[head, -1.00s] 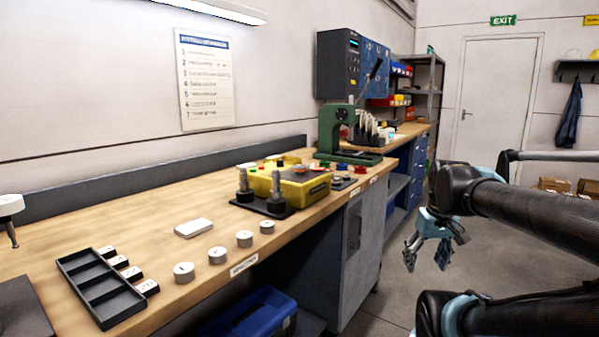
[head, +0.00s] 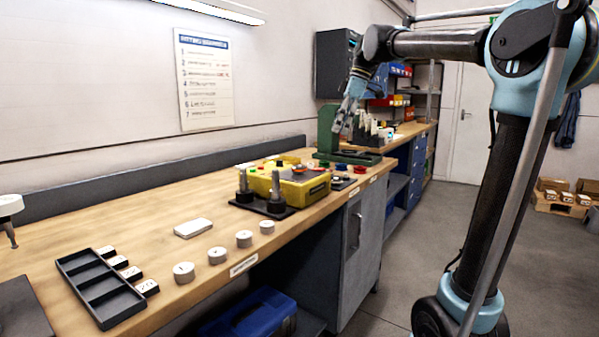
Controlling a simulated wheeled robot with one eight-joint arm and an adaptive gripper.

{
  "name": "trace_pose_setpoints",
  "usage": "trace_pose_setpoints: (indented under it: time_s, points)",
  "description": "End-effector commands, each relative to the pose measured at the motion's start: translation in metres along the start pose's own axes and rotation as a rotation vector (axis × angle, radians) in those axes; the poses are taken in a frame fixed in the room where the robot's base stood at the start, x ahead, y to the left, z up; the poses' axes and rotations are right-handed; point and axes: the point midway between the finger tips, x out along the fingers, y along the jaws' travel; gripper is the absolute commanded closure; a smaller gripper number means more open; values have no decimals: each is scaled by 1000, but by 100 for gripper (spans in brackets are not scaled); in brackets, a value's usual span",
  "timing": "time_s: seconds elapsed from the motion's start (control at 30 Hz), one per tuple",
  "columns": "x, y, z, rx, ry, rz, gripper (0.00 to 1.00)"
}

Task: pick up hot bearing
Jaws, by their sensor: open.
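My gripper (head: 346,122) is open and points down, high over the back part of the bench, in front of the green press. No bearing shows between its fingers. A yellow box-shaped unit (head: 308,188) stands on the bench below and to the left of the gripper. A small orange-red item (head: 299,169) shows on its top; I cannot tell whether it is the hot bearing. Two grey metal posts (head: 244,182) stand on a black plate in front of the yellow unit. The gripper is apart from all of these.
The green press (head: 326,135) stands behind the yellow unit. Small coloured parts (head: 360,169) sit right of the unit. The bench top (head: 150,220) is clear behind the block.

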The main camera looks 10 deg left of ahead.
Motion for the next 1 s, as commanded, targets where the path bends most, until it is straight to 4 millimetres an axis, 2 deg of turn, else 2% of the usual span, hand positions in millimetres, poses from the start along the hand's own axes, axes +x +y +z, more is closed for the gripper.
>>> trace_pose_setpoints:
  time_s: [0.03, 0.1, 0.2, 0.3, 0.43, 1.0]
  points:
    - [-5, 8, -17, -57, 9, -13, 35]
    - [-10, 15, -35, -129, 21, -29, 35]
    - [-14, 22, -54, -204, 35, -45, 35]
    - [-17, 26, -66, -249, 44, -54, 35]
    - [-11, 26, -71, -272, 49, -58, 35]
    - [84, 20, -75, -271, 48, -57, 35]
